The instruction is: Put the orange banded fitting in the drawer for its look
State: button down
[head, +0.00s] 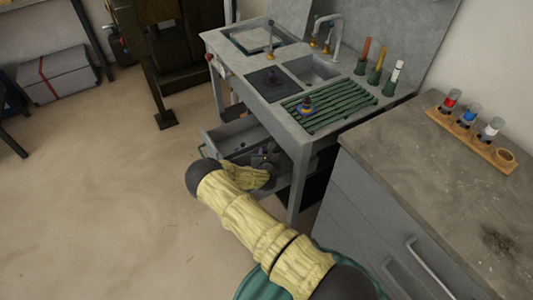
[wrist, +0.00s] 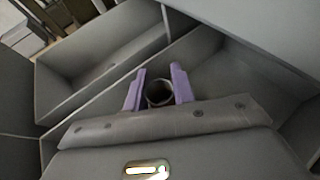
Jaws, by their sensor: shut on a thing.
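My gripper (wrist: 159,78) shows two purple fingers in the wrist view, shut on a round, hollow fitting (wrist: 159,96). Only its dark open end and a grey rim show there; no orange colour or band can be made out. In the head view my gripper (head: 265,165) is at the open grey drawer (head: 228,131) under the sink bench, and my forearm hides part of it. The wrist view shows the drawer's inside, split by grey dividers (wrist: 125,86) into compartments. The held fitting is over a compartment beside a long divider; its height above the floor is unclear.
A blue and yellow fitting (head: 307,106) stands on the green slatted rack (head: 335,108). Other small fittings stand near the tap (head: 338,35). Several coloured handles stand in green holders behind. A wooden rack (head: 473,138) with vials is on the right cabinet.

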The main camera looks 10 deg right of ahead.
jog(key=shift+f+b, duration=0.65)
jog(key=c, duration=1.5)
grip_release()
jog(key=shift+w, duration=0.1)
jog(key=shift+o, duration=0.2)
jog(key=shift+r, duration=0.1)
jog(key=shift+r+p, duration=0.7)
jog(key=shift+p, duration=0.2)
jog(key=v, duration=1.2)
jog(key=shift+f, duration=0.15)
